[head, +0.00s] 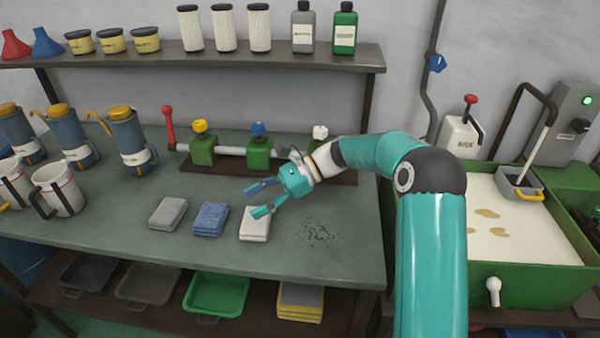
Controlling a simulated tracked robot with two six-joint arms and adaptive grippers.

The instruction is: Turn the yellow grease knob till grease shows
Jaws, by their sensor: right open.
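The yellow knob (200,126) sits on top of the leftmost green block (203,151) of a pipe manifold at the back of the bench. A blue knob (258,129) and a white knob (320,132) stand on the blocks to its right. A red lever (169,127) is at the pipe's left end. My right gripper (256,199) is open and empty, pointing left above the bench, in front of the manifold and close over the white folded cloth (255,223). It is apart from the yellow knob. No grease can be made out. My left gripper is not in view.
Grey (168,213) and blue (210,218) folded cloths lie on the bench (340,262), with dark specks at right. Blue oil cans (128,143) and white jugs (59,189) stand left. A shelf (200,56) hangs above; a green tank (545,266) stands right.

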